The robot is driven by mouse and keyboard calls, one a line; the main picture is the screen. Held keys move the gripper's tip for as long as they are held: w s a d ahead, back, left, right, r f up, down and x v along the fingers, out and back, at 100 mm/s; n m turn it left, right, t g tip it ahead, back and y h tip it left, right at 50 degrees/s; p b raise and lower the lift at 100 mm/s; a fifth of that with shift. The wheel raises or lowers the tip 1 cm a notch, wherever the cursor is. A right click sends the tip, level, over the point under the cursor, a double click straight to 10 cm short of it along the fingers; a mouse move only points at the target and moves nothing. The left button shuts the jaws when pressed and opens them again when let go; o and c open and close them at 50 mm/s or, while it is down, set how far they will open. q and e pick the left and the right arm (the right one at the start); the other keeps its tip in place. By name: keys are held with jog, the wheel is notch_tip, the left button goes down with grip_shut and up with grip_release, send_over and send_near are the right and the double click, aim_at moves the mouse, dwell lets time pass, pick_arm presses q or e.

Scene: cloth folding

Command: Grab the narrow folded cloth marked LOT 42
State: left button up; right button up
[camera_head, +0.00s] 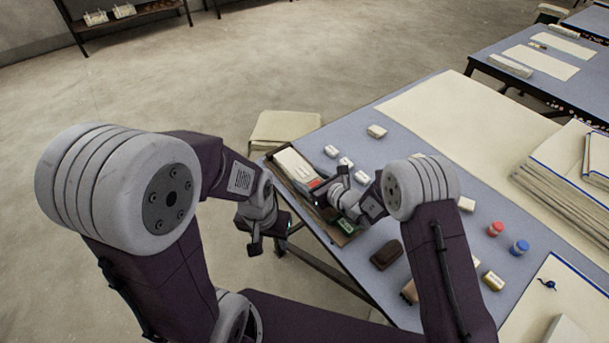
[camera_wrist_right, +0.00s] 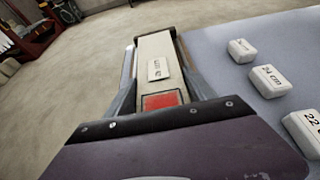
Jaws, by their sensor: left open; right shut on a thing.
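The narrow folded cloth (camera_head: 293,166) is off-white with a red patch at its near end. It lies at the table's left edge, in or over a dark shallow tray. In the right wrist view the cloth (camera_wrist_right: 155,48) carries a small white label whose print is too small to read surely. My right gripper (camera_head: 319,190) is shut on the cloth, with one finger along each long side; these fingers also show in the right wrist view (camera_wrist_right: 157,75). My left gripper (camera_head: 268,236) is open and empty, off the table's left edge and lower than the cloth.
The tray (camera_head: 347,240) holds a green item near its front end. Several white labelled blocks (camera_head: 346,163) stand right of the cloth. A dark brown block (camera_head: 386,254), red jar (camera_head: 496,229) and blue jar (camera_head: 520,247) stand further right. A pale box (camera_head: 284,126) stands beyond the table edge.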

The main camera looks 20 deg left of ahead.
jog(key=r, duration=0.4)
jog(key=shift+d+r+p, duration=0.2)
jog(key=shift+r+p, duration=0.15)
jog(key=shift+p, duration=0.05)
jog(key=s+d+r, duration=0.1)
jog(key=d+r, duration=0.2)
jog(key=d, duration=0.2)
jog(key=s+d+r+p, duration=0.1)
jog(key=s+d+r, duration=0.1)
jog(key=d, duration=0.4)
jog(key=shift+r, duration=0.65)
